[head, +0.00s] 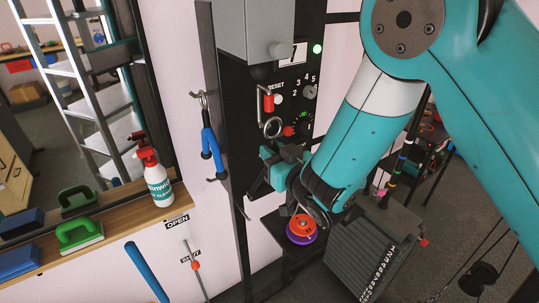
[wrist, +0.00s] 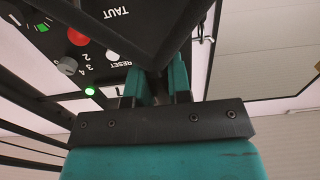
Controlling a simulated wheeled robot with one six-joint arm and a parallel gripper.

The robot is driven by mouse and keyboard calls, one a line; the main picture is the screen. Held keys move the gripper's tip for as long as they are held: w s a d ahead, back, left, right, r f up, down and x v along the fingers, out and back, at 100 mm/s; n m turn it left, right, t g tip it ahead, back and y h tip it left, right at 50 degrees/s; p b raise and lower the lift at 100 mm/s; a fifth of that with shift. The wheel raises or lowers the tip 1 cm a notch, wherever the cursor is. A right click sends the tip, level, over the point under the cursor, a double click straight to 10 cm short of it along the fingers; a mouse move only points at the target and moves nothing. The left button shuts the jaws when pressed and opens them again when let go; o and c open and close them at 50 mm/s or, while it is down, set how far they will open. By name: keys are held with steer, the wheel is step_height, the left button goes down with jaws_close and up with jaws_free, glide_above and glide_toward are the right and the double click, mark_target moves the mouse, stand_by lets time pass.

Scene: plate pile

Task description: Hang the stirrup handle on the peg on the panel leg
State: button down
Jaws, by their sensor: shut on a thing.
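My gripper (head: 277,166) is in front of the lower part of the dark control panel (head: 262,85), right of the panel leg (head: 228,190). In the wrist view its teal fingers (wrist: 157,84) are shut on a dark angular frame, which seems to be the stirrup handle (wrist: 185,45). In the head view the dark handle (head: 258,183) shows only partly beside the fingers. It is apart from the leg's hooks, as far as I can tell. The leg carries an upper hook (head: 198,95) with a blue-gripped tool (head: 210,150) on it, and a lower peg (head: 216,178) that looks empty.
A wooden ledge (head: 125,217) with a spray bottle (head: 156,178) is at left.

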steer(key=b+v, duration=0.3)
steer(key=shift+s+d, duration=0.15)
stand_by(0.5)
steer(key=s+d+b, duration=0.1)
steer(key=b, duration=0.1)
steer(key=s+d+f+b, duration=0.1)
steer(key=b, duration=0.1)
steer(key=s+f+b, duration=0.1)
steer(key=s+b, duration=0.1)
steer(key=shift+d, duration=0.4)
stand_by(0.5)
